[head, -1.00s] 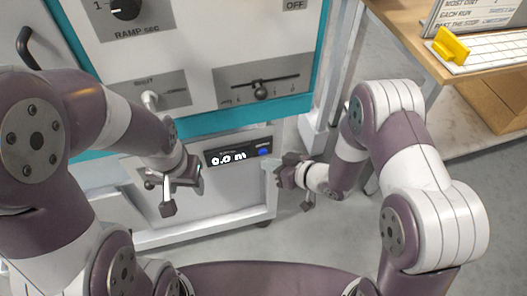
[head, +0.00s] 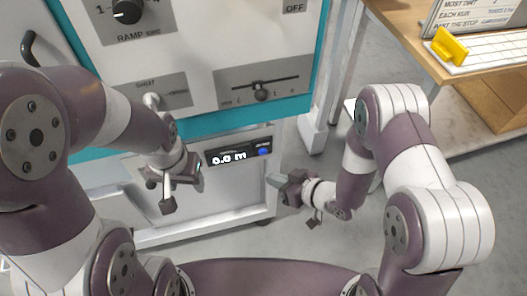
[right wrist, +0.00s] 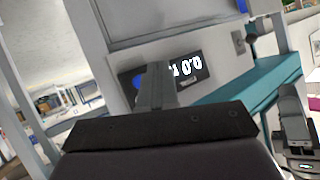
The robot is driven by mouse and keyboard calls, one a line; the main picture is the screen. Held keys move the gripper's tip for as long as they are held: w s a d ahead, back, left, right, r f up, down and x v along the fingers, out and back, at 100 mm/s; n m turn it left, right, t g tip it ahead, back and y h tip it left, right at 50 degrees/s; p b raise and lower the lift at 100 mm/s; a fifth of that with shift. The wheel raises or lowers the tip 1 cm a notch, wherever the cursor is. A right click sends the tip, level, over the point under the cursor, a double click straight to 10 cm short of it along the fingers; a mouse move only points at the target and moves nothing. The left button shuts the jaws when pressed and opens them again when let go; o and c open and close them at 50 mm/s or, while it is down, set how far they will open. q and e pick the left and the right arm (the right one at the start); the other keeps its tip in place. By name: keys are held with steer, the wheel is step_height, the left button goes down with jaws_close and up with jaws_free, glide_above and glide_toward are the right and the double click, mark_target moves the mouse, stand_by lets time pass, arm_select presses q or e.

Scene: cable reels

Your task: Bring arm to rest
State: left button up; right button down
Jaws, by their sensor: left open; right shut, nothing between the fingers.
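My left gripper (head: 183,191) is open and empty in the head view, in front of the lower part of the machine with the teal trim. My right gripper (head: 273,181) is shut and empty, in free space just right of the display panel (head: 236,152). In the right wrist view its closed fingers (right wrist: 155,88) point up towards the machine, with the display, showing 0.0, behind them. My right arm is bent at the right of the head view.
The machine's front (head: 200,50) carries a ramp knob (head: 127,11), a slider (head: 261,94) and a blue button (head: 263,151). A wooden table (head: 405,30) with a yellow part (head: 449,46) stands at the upper right. Grey floor is clear between them.

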stand_by(0.7)
steer(key=s+d+f+m+g+h, duration=0.1)
steer(key=s+d+m+g+h, duration=0.1)
steer(key=d+h, duration=0.35)
steer(key=s+d+f+m+g+h, duration=0.1)
steer(key=s+d+f+g+h, duration=0.2)
steer(key=d, duration=0.4)
steer(key=s+d+r+m+g+h, duration=0.2)
steer(key=s+d+r+m, duration=0.15)
steer(key=r, duration=0.55)
step_height(320, 180, up, 26)
steer(key=m+t+p, duration=0.1)
steer(key=p, duration=1.7)
steer(key=shift+d+f+m, duration=0.25)
steer(key=shift+d+m, duration=0.1)
steer(key=shift+d, duration=0.05)
steer(key=shift+w, duration=0.1)
